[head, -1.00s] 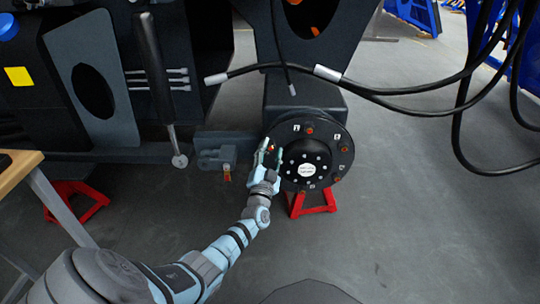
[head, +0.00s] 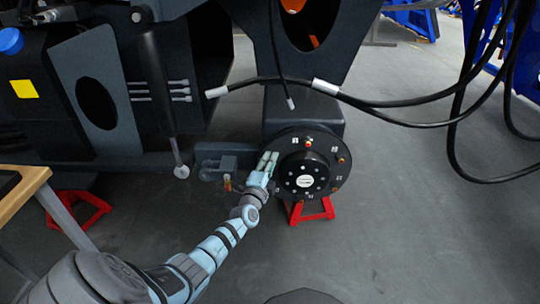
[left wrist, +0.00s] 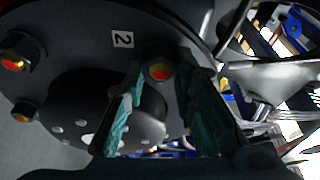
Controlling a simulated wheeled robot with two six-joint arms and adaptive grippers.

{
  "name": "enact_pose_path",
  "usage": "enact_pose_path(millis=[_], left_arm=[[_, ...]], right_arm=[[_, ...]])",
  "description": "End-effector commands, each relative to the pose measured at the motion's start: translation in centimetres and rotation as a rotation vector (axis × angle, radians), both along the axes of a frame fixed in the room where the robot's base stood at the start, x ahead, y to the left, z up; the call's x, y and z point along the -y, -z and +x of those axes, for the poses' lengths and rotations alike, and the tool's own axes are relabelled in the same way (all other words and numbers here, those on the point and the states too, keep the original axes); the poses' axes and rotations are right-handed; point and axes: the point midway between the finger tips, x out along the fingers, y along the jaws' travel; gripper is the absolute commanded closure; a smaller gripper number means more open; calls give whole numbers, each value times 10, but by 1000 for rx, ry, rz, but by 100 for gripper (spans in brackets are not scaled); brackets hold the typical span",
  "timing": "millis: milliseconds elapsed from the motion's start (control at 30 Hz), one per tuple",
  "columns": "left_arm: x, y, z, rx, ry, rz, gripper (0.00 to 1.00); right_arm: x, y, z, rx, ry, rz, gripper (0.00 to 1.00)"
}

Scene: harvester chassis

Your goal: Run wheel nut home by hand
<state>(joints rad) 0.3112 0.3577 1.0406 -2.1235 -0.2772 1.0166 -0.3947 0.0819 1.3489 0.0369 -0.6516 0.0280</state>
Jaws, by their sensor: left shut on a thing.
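The round black wheel hub (head: 306,146) faces me, with a raised centre and several orange-red nuts on studs around its rim. My left gripper (head: 268,158) is at the hub's left edge. In the left wrist view its two teal fingers (left wrist: 160,78) stand on either side of one wheel nut (left wrist: 160,72), close to the label 2 (left wrist: 122,39). The left gripper is shut on this nut. The fingers hide it in the head view, and the nut's seating depth cannot be told. My right gripper is not in view.
A red stand (head: 312,211) is under the hub. Black hoses (head: 400,103) hang above and to the right. A grey bracket (head: 219,165) sits just left of my gripper. A wooden-topped table (head: 22,184) is at the left. The floor to the right is clear.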

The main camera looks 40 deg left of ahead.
Motion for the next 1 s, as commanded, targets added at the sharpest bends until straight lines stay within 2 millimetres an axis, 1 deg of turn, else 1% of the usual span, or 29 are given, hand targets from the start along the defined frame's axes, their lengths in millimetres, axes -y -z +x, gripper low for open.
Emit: enact_pose_path(millis=[33,300,333,433,467,767,867,1000], left_arm=[[0,-10,0,-58,1,67,100],[0,-10,1,-373,0,482,100],[-1,-4,1,-365,-1,478,71],[-1,0,0,-362,-1,477,55],[-1,0,0,-362,-1,477,52],[0,0,0,-360,-1,475,52],[6,-2,-7,-359,-1,475,52],[18,-4,-24,-359,-1,474,52]], right_arm=[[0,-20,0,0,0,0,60],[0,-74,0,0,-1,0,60],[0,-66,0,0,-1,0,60],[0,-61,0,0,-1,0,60],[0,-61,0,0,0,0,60],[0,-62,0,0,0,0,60],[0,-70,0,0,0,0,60],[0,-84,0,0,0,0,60]])
